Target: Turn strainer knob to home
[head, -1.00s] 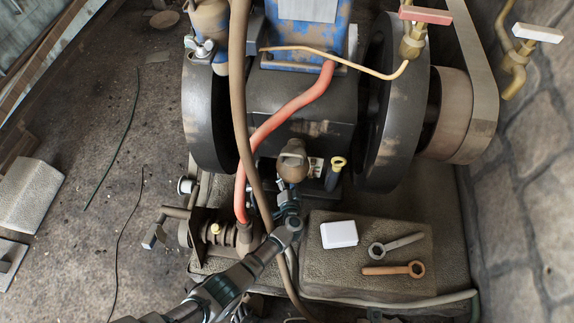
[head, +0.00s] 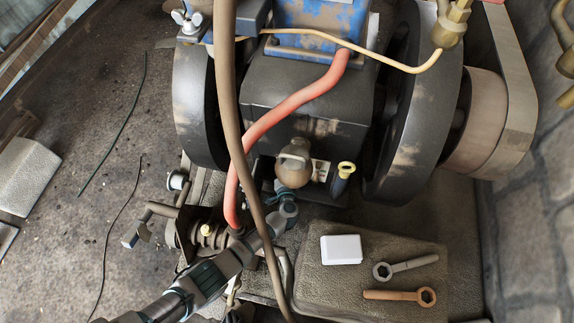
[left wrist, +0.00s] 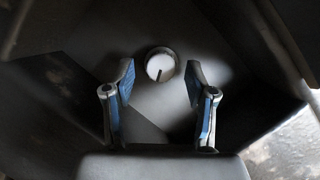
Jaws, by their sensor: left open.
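In the left wrist view, a small round knob (left wrist: 160,65) with a pale face and a dark rim faces me. A short dark mark on its face points down, slightly left. My left gripper (left wrist: 160,80) is open, its two blue-padded fingers spread on either side of the knob. The knob appears between and beyond the fingertips, and I see no contact. In the head view, my left gripper (head: 273,190) is at the engine's lower front, beside a brown rounded fitting (head: 293,165). The hose and fitting partly hide it. I cannot make out this knob in the head view.
A red hose (head: 270,118) and a brown hose (head: 228,100) run close by my left arm. The engine's flywheels (head: 410,110) flank its body. A block (head: 320,285) at lower right carries a white box (head: 341,249) and two ring wrenches (head: 400,295).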

